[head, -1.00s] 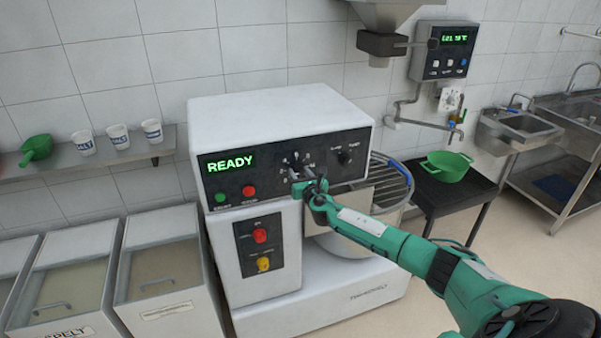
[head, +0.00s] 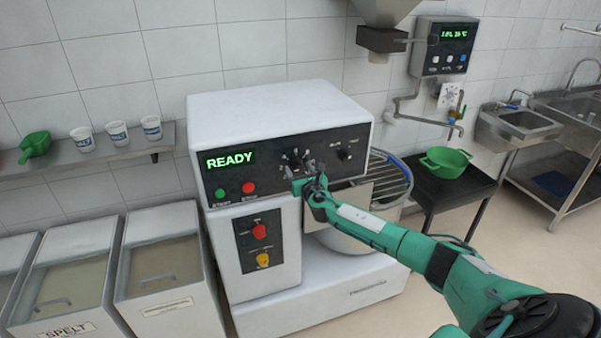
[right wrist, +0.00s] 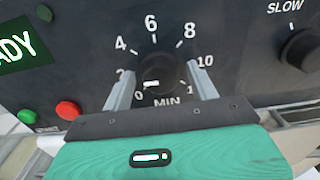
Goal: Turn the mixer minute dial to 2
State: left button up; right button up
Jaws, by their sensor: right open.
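The mixer (head: 270,115) is a white machine with a black control panel, and its display reads READY. The minute dial (head: 294,160) is a black knob near the panel's middle, partly hidden by my gripper in the head view. In the right wrist view the dial (right wrist: 158,70) sits above the word MIN, and its white mark points to the lower left, near 0. My right gripper (head: 305,178) is open in front of the panel. In the right wrist view its fingers (right wrist: 162,68) stand apart on either side of the dial, with gaps showing. My left gripper is not in view.
The speed knob (head: 344,153) is right of the dial. Green and red buttons (head: 248,188) are left of it. A wire bowl guard (head: 392,180) lies close to my right arm. A black table (head: 455,190) with a green bowl (head: 447,162) stands at right.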

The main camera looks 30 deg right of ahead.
jog(key=shift+s, duration=0.1)
jog(key=b+v, duration=0.3)
jog(key=v, duration=1)
jog(key=shift+s+a, duration=0.15)
jog(key=shift+s, duration=0.1)
jog(key=shift+f, duration=0.1)
